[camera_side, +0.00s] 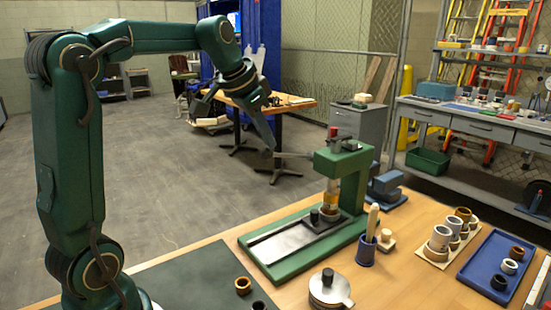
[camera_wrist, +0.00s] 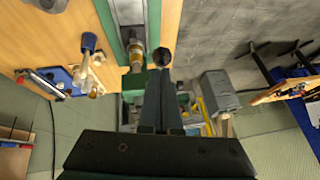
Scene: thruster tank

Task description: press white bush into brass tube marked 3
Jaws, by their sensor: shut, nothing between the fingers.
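A white bush (camera_side: 509,267) lies in the blue tray (camera_side: 482,262) at right, between a brown bush (camera_side: 515,253) and a black one (camera_side: 498,282). Several brass and grey tubes stand on a pale board (camera_side: 430,252) beside the tray, including a brass-coloured tube (camera_side: 463,214); I cannot read any marks. The green press (camera_side: 345,165) stands mid-table, with a small ringed piece (camera_side: 329,213) under its ram. My gripper (camera_side: 271,147) is shut and empty, pointing down in the air left of the press. In the wrist view my gripper (camera_wrist: 160,75) shows near the press (camera_wrist: 134,80).
A blue cup (camera_side: 366,250) with a wooden handle stands right of the press. A round metal pot (camera_side: 330,290) sits at the front. A brass ring (camera_side: 243,285) lies on the dark mat (camera_side: 195,280).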

